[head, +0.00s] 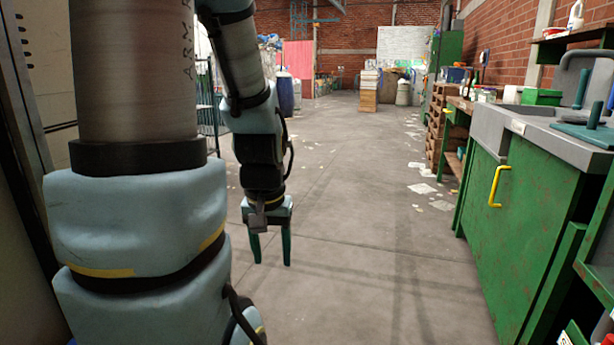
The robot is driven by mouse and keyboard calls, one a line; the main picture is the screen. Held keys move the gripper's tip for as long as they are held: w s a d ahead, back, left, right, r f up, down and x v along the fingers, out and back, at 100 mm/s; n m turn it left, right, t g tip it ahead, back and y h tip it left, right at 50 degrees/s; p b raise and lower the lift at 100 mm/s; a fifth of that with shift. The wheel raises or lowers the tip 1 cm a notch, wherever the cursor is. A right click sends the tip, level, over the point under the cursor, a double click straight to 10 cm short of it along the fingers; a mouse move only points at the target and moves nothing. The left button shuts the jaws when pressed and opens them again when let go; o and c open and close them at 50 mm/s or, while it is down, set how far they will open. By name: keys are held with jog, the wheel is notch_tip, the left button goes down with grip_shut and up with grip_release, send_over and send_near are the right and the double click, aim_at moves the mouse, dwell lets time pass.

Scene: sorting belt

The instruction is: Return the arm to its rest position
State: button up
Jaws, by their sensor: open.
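My arm stands at the left of the head view, with its upper links bent over and its lower end hanging down. My gripper (271,250) points down over the bare concrete floor, left of the picture's middle. Its two dark green fingers are apart, and nothing shows between them. The gripper touches nothing that I can see. Part of the scene behind the arm is hidden.
A green cabinet (520,235) with a yellow handle (496,186) and grey top stands at the right. Wooden pallets (437,135) stand beyond it. Paper scraps lie on the floor (350,220). Stacked boxes (369,90) stand far back. The middle floor is clear.

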notch_tip(320, 180, up, 27)
jog(key=p, duration=2.5)
